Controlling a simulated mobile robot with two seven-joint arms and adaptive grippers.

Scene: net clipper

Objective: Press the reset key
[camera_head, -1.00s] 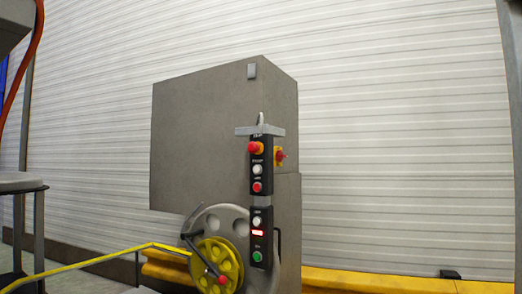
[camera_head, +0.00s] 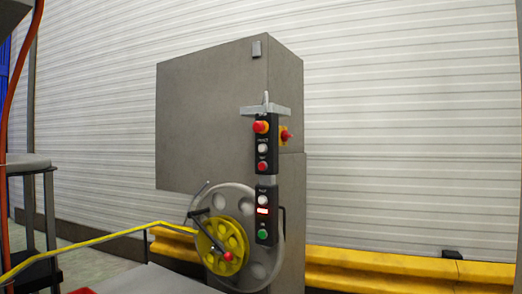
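A black control strip (camera_head: 268,134) hangs from a bracket on the corner of a grey machine cabinet (camera_head: 212,120). Its upper box has a large red mushroom knob (camera_head: 261,127) on a yellow base, a white button (camera_head: 262,148) and a red button (camera_head: 262,166). Its lower box has a white button (camera_head: 263,199), a lit red indicator (camera_head: 263,211) and a green button (camera_head: 263,234). The labels are too small to read, so I cannot tell which one is the reset key. Neither of my grippers is in view.
A spoked grey wheel with a yellow wheel (camera_head: 222,240) and crank sits left of the lower box. A yellow rod (camera_head: 90,246) crosses the lower left. A yellow barrier (camera_head: 400,266) runs along the white slatted wall (camera_head: 410,120). A stand (camera_head: 35,165) is at left.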

